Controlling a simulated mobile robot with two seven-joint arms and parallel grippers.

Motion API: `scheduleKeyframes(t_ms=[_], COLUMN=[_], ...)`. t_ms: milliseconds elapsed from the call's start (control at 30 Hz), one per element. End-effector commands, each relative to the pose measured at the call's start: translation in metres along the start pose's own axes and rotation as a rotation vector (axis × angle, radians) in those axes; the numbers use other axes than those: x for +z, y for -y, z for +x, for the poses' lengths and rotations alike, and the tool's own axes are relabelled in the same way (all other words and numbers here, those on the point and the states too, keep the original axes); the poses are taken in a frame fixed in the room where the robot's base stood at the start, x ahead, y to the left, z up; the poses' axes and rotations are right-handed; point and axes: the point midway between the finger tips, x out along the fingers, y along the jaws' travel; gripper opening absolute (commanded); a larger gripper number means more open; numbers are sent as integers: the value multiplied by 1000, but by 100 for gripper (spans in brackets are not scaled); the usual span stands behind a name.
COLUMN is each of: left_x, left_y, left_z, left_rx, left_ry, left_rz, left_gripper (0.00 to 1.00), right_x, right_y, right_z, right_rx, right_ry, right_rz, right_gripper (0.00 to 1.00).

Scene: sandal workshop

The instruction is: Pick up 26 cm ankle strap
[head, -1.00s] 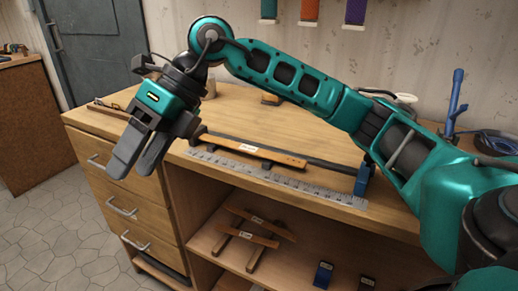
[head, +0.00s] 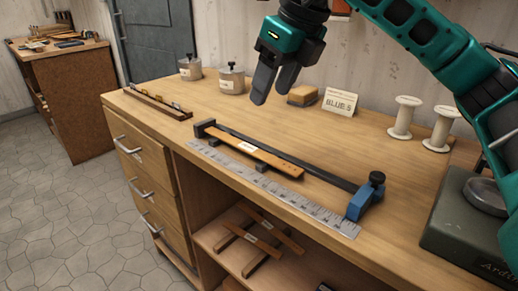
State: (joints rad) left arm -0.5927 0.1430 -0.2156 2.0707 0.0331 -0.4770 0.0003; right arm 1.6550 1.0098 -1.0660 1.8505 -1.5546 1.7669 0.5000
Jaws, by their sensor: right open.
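A brown strap (head: 268,156) with a small white label lies on the bench, raised on small dark blocks beside a long dark bar clamp with a blue end (head: 362,203). The label is too small to read. More brown straps with labels (head: 262,244) lie on the shelf below, crossing dark strips; I cannot tell which strap is the 26 cm one. My right gripper (head: 272,95) is open and empty, pointing down above the bench, behind and above the strap, apart from it. My left gripper is not in view.
A steel ruler (head: 270,186) lies along the bench's front edge. Lidded pots (head: 231,80), a sponge-like block (head: 302,96), a "BLUES" card (head: 340,103), white spools (head: 403,118) and a grey-green box (head: 462,226) stand around.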

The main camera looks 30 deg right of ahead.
Motion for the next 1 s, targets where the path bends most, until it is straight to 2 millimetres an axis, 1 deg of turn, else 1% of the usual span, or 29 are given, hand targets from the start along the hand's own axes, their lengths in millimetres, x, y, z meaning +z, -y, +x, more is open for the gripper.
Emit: scheduleKeyframes(t_ms=[67, 133, 300, 400, 667, 900, 1000], left_x=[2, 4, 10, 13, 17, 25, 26], left_y=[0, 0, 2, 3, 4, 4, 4], left_z=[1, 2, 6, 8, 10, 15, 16], left_rx=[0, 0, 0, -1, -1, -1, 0], left_ry=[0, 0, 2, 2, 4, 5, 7], left_rz=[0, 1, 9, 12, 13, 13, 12], left_gripper=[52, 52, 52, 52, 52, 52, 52], right_x=[-1, -1, -2, -1, -1, -1, -1], right_y=[2, 2, 1, 1, 0, -3, -3], right_z=[4, 14, 47, 63, 84, 119, 126], right_rx=[-6, -7, -6, -6, -5, -5, -5], right_ry=[-1, -2, -3, -2, -1, -1, 1], right_rz=[3, 3, 2, 2, 1, 3, 3], right_gripper=[57, 57, 57, 57, 57, 57, 57])
